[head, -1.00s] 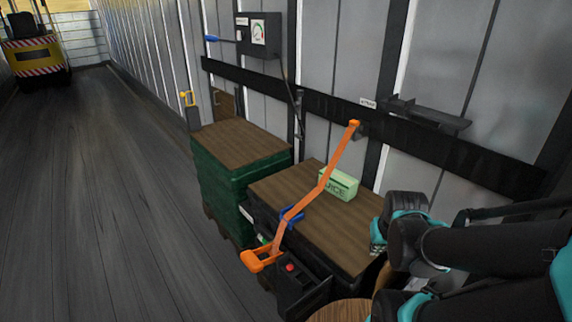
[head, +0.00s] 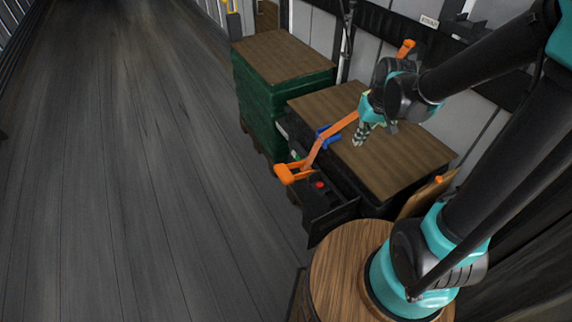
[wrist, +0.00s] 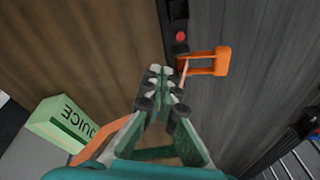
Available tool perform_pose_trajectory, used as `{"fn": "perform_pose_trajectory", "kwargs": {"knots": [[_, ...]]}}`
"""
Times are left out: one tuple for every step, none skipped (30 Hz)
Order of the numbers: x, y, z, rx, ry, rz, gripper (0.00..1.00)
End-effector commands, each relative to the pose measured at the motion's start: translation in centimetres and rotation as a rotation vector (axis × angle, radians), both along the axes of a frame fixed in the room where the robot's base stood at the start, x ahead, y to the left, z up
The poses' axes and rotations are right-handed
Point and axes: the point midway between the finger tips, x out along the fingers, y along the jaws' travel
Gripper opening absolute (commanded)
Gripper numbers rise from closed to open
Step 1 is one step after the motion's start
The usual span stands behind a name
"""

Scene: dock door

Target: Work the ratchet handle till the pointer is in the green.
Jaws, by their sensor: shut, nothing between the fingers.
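The orange ratchet handle (head: 293,173) sticks out at the near left corner of the low wood-topped load, at the lower end of an orange strap (head: 335,131). In the wrist view the handle (wrist: 222,60) is a U-shaped loop, beyond and right of the fingertips. My gripper (head: 358,141) points down above the wooden top, apart from the handle and to its right. In the wrist view its fingers (wrist: 160,73) are together and empty, with part of the strap behind them. The gauge with its pointer is outside both current views.
A red button (head: 320,185) sits on a dark box beside the handle. A blue piece (head: 328,138) lies by the strap. A green juice carton (wrist: 62,122) stands left in the wrist view. A green stack (head: 250,92) stands behind. The floor at left is clear.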

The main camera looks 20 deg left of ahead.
Motion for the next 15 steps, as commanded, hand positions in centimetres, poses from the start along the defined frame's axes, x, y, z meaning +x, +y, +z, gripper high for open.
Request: {"fn": "perform_pose_trajectory", "kwargs": {"knots": [[0.6, 1.4, -0.1, 0.003, 0.012, 0.029, 0.00], [0.8, 2.1, -0.2, 0.004, 0.021, 0.044, 0.00], [1.0, 3.2, -0.4, 0.007, 0.033, 0.066, 0.00], [1.3, 4.0, -0.5, 0.008, 0.040, 0.081, 0.00], [1.4, 4.7, -0.6, 0.009, 0.048, 0.097, 0.00], [1.7, 5.8, -0.8, 0.010, 0.060, 0.120, 0.00], [1.8, 6.5, -0.9, 0.010, 0.068, 0.135, 0.00], [2.0, 7.4, -1.1, 0.011, 0.077, 0.152, 0.00], [2.1, 8.4, -1.3, 0.013, 0.088, 0.174, 0.00], [2.2, 9.3, -1.5, 0.014, 0.097, 0.191, 0.00], [2.3, 10.1, -1.7, 0.014, 0.105, 0.206, 0.00], [2.3, 11.2, -2.0, 0.015, 0.116, 0.228, 0.00], [2.4, 12.0, -2.2, 0.015, 0.125, 0.244, 0.00], [2.4, 12.8, -2.4, 0.016, 0.133, 0.261, 0.00], [2.4, 13.9, -2.7, 0.017, 0.144, 0.282, 0.00]]}}
